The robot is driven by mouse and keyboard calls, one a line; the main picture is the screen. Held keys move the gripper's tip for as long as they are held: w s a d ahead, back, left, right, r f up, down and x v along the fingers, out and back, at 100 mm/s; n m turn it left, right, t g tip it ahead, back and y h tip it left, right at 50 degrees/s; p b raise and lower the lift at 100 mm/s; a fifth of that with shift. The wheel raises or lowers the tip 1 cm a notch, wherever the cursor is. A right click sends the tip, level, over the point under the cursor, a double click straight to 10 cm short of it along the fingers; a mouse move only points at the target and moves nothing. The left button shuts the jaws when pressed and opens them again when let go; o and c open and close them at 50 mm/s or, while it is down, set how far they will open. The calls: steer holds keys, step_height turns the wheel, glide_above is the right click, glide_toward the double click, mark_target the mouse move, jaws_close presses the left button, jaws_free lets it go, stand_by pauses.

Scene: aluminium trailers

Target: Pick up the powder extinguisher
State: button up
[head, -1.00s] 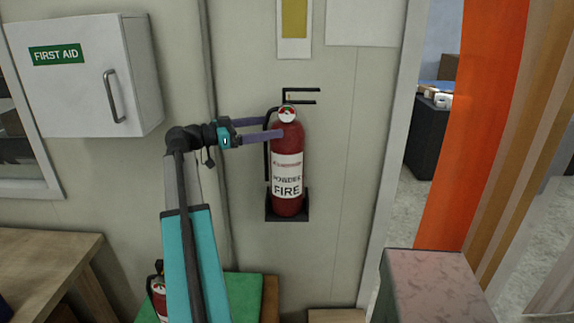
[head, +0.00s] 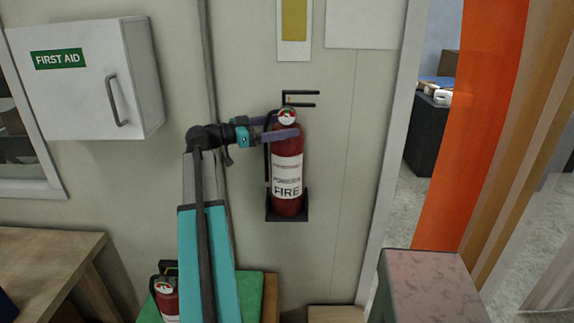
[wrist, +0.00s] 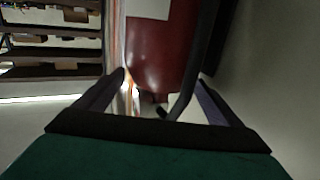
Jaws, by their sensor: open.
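The powder extinguisher (head: 287,175) is red with a white label reading FIRE. It stands upright in a black bracket (head: 288,216) on the wall in the head view. My gripper (head: 284,127) is open at its upper body, just below the gauge, with one finger in front of it and the other partly hidden behind it. In the wrist view the red body (wrist: 160,50) and its black hose (wrist: 196,62) lie between the two spread fingers (wrist: 162,76). I cannot tell whether the fingers touch it.
A second red extinguisher (head: 165,298) stands low at the left by a green-topped surface (head: 249,290). A white first aid cabinet (head: 88,85) hangs at the upper left.

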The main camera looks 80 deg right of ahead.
steer(key=shift+c, duration=0.3)
steer(key=c, duration=1.4)
steer(key=shift+r, duration=0.4)
steer(key=shift+c, duration=1.3)
steer(key=shift+d+f, duration=0.1)
steer(key=shift+d, duration=0.05)
